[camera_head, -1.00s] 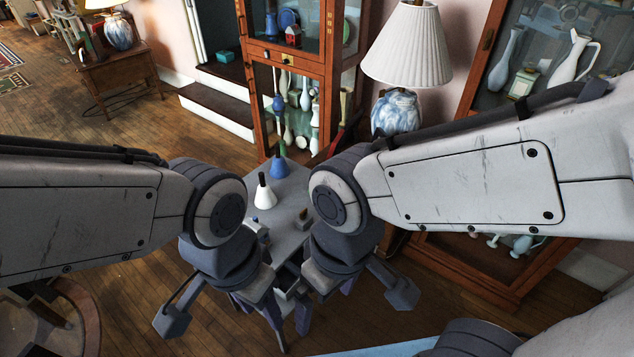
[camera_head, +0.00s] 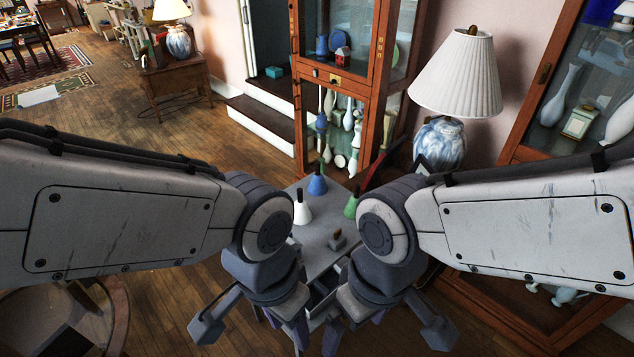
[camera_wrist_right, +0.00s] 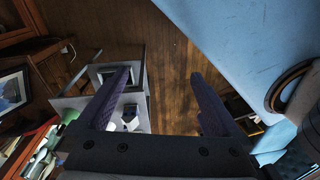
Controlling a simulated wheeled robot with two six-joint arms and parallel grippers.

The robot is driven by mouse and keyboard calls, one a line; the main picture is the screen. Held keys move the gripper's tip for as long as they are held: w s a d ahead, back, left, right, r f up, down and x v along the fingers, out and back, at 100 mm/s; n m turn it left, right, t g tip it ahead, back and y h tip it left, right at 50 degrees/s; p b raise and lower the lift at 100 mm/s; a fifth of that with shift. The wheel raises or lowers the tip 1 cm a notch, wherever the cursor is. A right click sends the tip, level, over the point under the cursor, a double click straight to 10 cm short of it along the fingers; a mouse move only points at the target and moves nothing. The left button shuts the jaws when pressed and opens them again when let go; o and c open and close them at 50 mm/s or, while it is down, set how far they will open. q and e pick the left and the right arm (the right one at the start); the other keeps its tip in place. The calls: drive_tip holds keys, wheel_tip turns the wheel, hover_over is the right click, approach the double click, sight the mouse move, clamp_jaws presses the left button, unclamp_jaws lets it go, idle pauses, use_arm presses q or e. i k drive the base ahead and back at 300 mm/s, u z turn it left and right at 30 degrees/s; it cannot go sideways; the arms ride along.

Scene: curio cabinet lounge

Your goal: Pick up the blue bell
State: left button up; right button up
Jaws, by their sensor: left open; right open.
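The blue bell (camera_head: 317,184) stands upright near the back of a small grey table (camera_head: 318,256), with a dark handle on top. A white bell (camera_head: 302,212) stands in front of it to the left, and a green bell (camera_head: 351,207) to the right, partly hidden by my right arm. My left gripper (camera_head: 297,338) and right gripper (camera_head: 330,340) hang low over the near side of the table, well short of the bells. In the right wrist view my right gripper (camera_wrist_right: 160,100) is open with nothing between its fingers. The blue bell is not identifiable there.
A small grey block with a knob (camera_head: 337,240) lies on the table. A wooden glass cabinet (camera_head: 337,90) stands behind it. A lamp (camera_head: 441,140) and another cabinet (camera_head: 580,90) are at the right. Open wood floor (camera_head: 180,135) lies to the left.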

sight(318, 185)
drive_tip(key=z, duration=0.55)
drive_tip(key=k, duration=0.65)
drive_tip(key=z, duration=0.6)
drive_tip(key=i, duration=0.7)
drive_tip(key=u, duration=0.45)
drive_tip(key=i, duration=0.65)
drive_tip(key=u, duration=1.15)
drive_tip(key=i, duration=0.4)
drive_tip(key=u, duration=0.4)
